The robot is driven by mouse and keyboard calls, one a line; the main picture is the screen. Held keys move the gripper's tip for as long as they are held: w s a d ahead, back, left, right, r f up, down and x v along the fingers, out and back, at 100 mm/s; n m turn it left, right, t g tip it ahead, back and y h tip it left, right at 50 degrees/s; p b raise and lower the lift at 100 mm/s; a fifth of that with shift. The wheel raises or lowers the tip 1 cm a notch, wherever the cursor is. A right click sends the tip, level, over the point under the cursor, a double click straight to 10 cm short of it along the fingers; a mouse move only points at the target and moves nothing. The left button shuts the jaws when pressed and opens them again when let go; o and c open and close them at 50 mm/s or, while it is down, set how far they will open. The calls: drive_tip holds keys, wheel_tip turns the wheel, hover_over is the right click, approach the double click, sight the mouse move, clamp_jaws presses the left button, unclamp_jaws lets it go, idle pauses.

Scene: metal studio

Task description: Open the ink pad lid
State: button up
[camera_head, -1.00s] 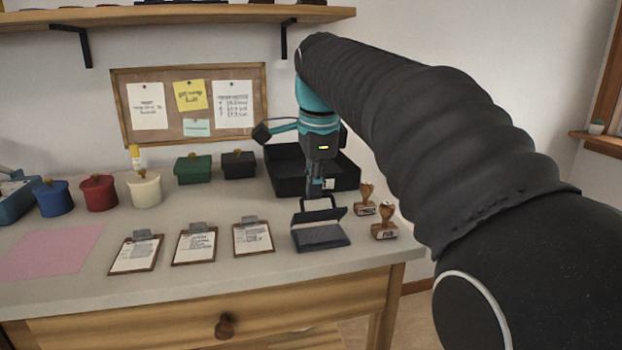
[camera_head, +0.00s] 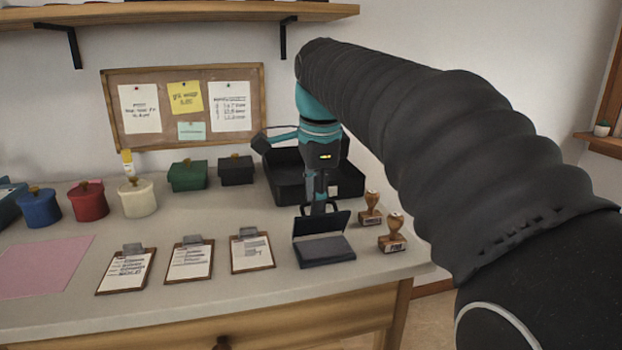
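The ink pad (camera_head: 325,252) is a dark flat case near the front right of the desk. Its lid (camera_head: 321,224) stands raised along the back edge, tilted up from the base, and the dark pad surface shows. My gripper (camera_head: 319,208) points down just behind the lid's top edge. Its fingers are small and partly hidden by the lid, so I cannot tell whether they are apart or touching the lid.
Two wooden stamps (camera_head: 392,236) stand right of the ink pad. A black tray (camera_head: 291,186) lies behind my gripper. Several clipboards (camera_head: 252,252) lie to the left. Lidded pots (camera_head: 88,203) and small boxes (camera_head: 188,176) stand further back left.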

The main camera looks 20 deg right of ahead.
drive_tip(key=w+r+p, duration=0.2)
drive_tip(key=w+r, duration=0.8)
drive_tip(key=w, duration=0.2)
idle(1.6)
drive_tip(key=shift+w, duration=0.1)
